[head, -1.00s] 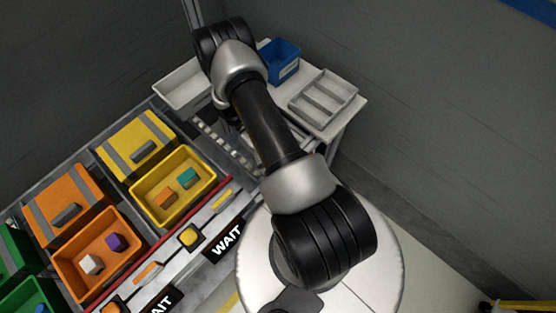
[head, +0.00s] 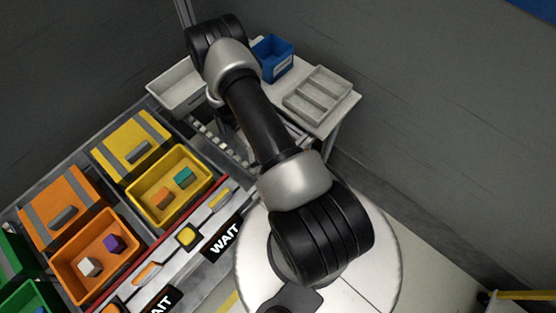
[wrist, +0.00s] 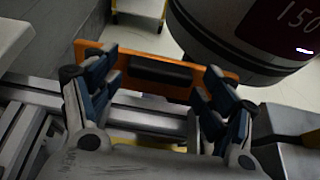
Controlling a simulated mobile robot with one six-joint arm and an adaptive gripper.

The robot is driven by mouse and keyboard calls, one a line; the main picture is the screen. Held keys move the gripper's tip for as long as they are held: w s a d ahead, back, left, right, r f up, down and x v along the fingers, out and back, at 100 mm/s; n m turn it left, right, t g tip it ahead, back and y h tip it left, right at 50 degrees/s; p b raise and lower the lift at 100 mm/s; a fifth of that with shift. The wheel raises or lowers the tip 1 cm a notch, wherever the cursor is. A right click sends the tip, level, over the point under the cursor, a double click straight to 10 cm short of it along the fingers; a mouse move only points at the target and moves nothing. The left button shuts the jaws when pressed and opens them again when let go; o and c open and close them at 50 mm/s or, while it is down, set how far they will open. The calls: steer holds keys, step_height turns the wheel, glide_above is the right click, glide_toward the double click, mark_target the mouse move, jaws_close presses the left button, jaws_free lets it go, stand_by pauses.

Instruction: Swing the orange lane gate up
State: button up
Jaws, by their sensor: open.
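In the wrist view a flat orange panel with a dark bar along its middle (wrist: 172,73) lies across the picture; it looks like the orange lane gate. My gripper (wrist: 162,72) is open, with one blue-and-black finger near each end of the dark bar. I see nothing held between the fingers, and cannot tell whether they touch the panel. In the head view my gripper is hidden from sight, and I cannot pick out this panel there.
In the head view, an orange bin (head: 75,287) and a yellow bin (head: 147,209) hold small blocks beside a red-edged rail with WAIT signs (head: 224,239). A blue box (head: 273,58) and grey divided tray (head: 318,95) stand on a white table. Metal rails (wrist: 130,118) run below the panel.

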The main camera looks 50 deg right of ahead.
steer(key=v, duration=0.8)
steer(key=shift+c, duration=0.2)
